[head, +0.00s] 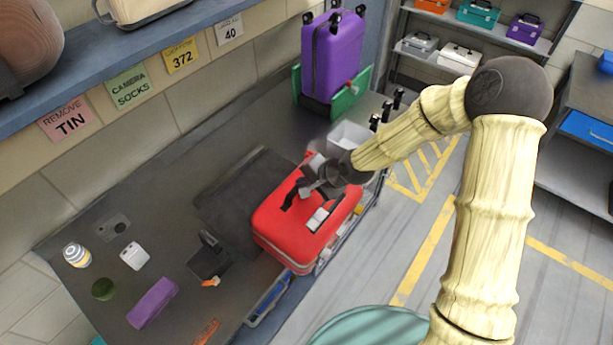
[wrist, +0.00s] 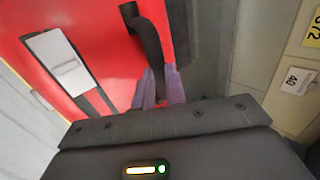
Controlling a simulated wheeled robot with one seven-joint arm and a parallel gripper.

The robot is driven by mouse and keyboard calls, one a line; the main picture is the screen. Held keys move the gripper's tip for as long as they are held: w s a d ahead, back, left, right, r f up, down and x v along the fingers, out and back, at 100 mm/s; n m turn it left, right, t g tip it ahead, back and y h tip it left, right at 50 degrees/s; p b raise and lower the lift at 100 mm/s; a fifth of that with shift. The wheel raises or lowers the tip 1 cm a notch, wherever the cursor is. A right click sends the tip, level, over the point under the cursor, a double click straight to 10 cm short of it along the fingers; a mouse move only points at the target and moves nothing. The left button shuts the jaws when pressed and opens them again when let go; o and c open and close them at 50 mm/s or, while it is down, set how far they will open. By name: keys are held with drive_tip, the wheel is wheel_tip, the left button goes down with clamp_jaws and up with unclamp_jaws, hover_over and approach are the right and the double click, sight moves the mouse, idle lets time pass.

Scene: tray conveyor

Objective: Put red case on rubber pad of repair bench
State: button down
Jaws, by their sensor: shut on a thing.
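The red case (head: 283,222) is a red suitcase with a dark handle and a pale tag, in the head view at the front edge of the repair bench (head: 160,222). My gripper (head: 306,187) is shut on its dark handle; the wrist view shows the fingers (wrist: 158,88) around the handle beside the red face (wrist: 98,35). The dark rubber pad (head: 232,203) lies on the bench just left of the case. The case covers the pad's right part or stands close by it; I cannot tell whether it touches the pad or hangs above.
A dark holder (head: 208,258), a purple roll (head: 152,303), a white box (head: 135,256) and a jar (head: 77,255) lie nearer. A shelf (head: 150,62) overhangs the bench.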

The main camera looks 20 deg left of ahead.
drive_tip(key=shift+d, duration=0.1)
drive_tip(key=c, duration=1.4)
unclamp_jaws()
drive_tip(key=shift+f, duration=0.15)
drive_tip(key=shift+c, duration=0.2)
drive_tip(key=shift+d, duration=0.1)
drive_tip(key=shift+d+r, duration=0.2)
drive_tip(key=shift+r, duration=0.25)
drive_tip(key=v, duration=1.1)
